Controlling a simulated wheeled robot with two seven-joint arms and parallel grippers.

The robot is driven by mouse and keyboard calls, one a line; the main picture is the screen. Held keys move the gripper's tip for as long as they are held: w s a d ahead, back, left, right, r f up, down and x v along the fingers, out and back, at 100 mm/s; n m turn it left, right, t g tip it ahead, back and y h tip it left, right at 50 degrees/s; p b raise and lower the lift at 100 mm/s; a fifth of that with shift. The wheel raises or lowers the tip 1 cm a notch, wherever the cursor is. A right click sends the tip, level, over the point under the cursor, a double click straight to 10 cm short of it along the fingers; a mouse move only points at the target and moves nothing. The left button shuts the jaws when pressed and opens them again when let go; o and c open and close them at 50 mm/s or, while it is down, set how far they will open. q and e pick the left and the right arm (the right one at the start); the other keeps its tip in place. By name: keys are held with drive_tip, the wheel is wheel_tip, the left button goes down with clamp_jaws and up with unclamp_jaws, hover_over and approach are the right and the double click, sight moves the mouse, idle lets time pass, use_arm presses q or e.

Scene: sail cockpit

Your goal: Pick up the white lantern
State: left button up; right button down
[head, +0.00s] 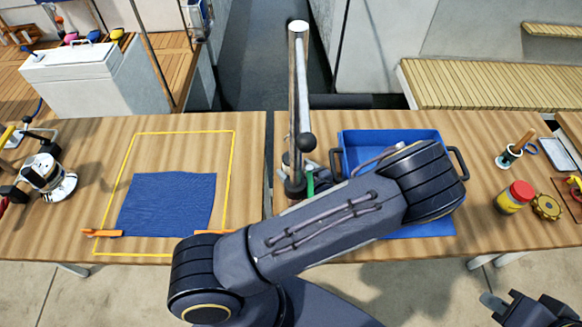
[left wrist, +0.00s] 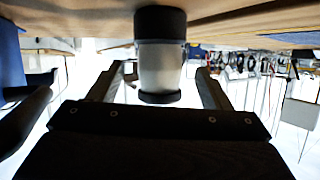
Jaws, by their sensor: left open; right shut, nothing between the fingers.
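The lantern, a pale grey-white cylinder with black ends, shows in the left wrist view (left wrist: 160,65), which looks upside down. It stands against the wooden tabletop. My left gripper (left wrist: 160,82) is open, its two fingers apart on either side of the lantern in the picture; I see no clear contact. In the head view a large dark arm of mine crosses the middle, and I cannot make out the lantern or the left gripper there. My right gripper (head: 494,303) is at the bottom right corner, partly cut off, shut and empty, in front of the table.
A blue tray (head: 390,137) with black handles lies partly under my arm, near a metal post (head: 298,90). A blue cloth (head: 166,203) lies inside a yellow outline at left. A red-lidded jar (head: 514,197) and a tool cup (head: 508,157) stand at right.

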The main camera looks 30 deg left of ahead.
sight(288, 162)
use_arm(q)
drive_tip(key=b+x, duration=0.2)
drive_tip(key=x, duration=0.2)
drive_tip(key=shift+f, duration=0.1)
drive_tip(key=shift+w+a+f, duration=0.1)
drive_tip(key=shift+w+a, duration=0.15)
drive_tip(key=shift+a, duration=0.25)
drive_tip(key=c, duration=1.1)
drive_tip(key=shift+c, duration=0.4)
